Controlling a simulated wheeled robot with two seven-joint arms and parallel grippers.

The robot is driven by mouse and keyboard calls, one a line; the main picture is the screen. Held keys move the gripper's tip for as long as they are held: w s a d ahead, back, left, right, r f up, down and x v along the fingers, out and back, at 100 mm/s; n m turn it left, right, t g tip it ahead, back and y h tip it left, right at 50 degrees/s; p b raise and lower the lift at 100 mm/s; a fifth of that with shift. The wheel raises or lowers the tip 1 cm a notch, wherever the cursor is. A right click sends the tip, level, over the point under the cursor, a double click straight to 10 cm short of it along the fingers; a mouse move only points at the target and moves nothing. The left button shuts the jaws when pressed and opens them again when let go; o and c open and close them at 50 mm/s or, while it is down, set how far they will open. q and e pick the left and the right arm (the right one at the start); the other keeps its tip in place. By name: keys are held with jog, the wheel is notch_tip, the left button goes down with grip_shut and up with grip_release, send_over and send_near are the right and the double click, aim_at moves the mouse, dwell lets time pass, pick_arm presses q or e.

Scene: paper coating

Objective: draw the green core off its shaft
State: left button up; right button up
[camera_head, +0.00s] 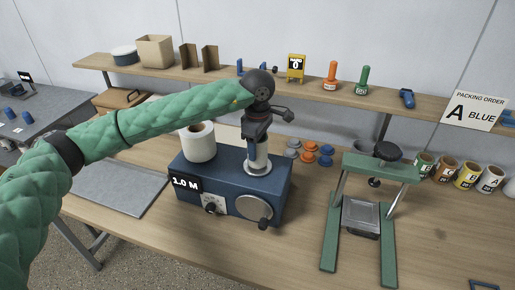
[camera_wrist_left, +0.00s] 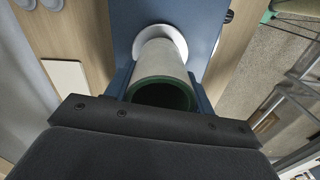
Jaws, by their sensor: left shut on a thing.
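The core (camera_head: 258,158) is a pale grey tube standing upright on the right side of the blue machine (camera_head: 235,180). In the left wrist view its open end shows a dark green inner rim, and the tube (camera_wrist_left: 162,62) runs down to a white round flange (camera_wrist_left: 178,38) on the machine. My left gripper (camera_head: 257,137) comes from above and is shut on the core's upper part, with one finger on each side. The shaft is hidden inside the tube. My right gripper is not in view.
A white paper roll (camera_head: 198,143) stands upright on the machine's left side. A green press frame (camera_head: 375,168) stands to the right, with orange and grey discs (camera_head: 310,152) between. A shelf (camera_head: 230,76) with stamps and boxes runs behind. A grey mat (camera_head: 120,187) lies at left.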

pick_arm(q)
jog(key=shift+r+b, duration=0.45)
jog(key=shift+r, duration=3.5)
